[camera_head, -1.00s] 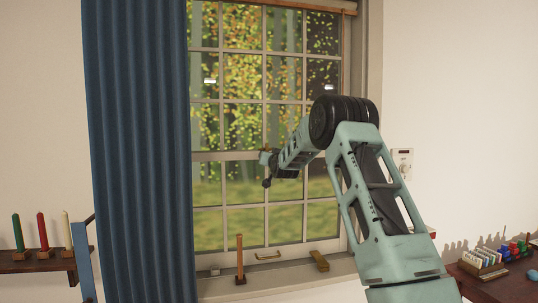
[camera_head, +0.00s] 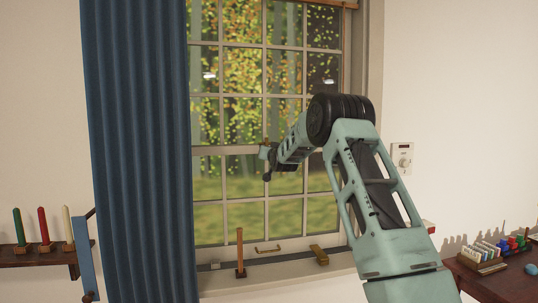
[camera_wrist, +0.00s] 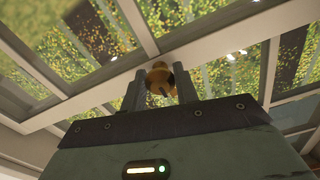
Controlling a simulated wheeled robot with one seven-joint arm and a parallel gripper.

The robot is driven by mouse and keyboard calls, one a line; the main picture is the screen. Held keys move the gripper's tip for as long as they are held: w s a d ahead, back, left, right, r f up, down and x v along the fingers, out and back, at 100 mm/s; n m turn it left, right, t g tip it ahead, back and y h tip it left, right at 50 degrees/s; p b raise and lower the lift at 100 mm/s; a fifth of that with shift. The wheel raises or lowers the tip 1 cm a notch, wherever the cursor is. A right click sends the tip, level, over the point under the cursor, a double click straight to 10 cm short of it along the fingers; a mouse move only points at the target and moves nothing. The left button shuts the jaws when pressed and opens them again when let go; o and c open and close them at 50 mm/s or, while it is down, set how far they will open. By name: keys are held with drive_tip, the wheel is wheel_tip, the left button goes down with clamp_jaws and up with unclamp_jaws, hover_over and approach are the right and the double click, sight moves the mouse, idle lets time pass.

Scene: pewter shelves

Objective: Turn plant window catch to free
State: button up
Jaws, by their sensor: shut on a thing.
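The window (camera_head: 228,150) has white bars and stands behind my arm in the head view. My gripper (camera_head: 266,163) is at the window's middle rail in the head view. In the wrist view my gripper (camera_wrist: 158,92) is shut on the window catch (camera_wrist: 160,74), a brass-coloured piece at the rail. The catch's round part shows between and above the two fingers. The fingers hide its lower part, and which way it is turned cannot be told. In the head view the catch is too small to make out clearly.
A blue curtain (camera_head: 140,150) hangs left of the window. Candles (camera_head: 43,228) stand on a left shelf. A table (camera_head: 500,285) with small items is at right.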

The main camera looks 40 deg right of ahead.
drive_tip(key=n+b, duration=0.3)
drive_tip(key=b, duration=0.1)
drive_tip(key=shift+f+n, duration=0.25)
drive_tip(key=shift+n, duration=0.15)
drive_tip(key=n+b, duration=0.4)
drive_tip(key=shift+r, duration=0.1)
drive_tip(key=n+b, duration=0.2)
drive_tip(key=n, duration=0.3)
drive_tip(key=shift+r+n+b, duration=0.15)
drive_tip(key=shift+n+b, duration=0.8)
drive_tip(key=shift+n, duration=1.35)
drive_tip(key=o, duration=1)
drive_tip(key=shift+s, duration=0.1)
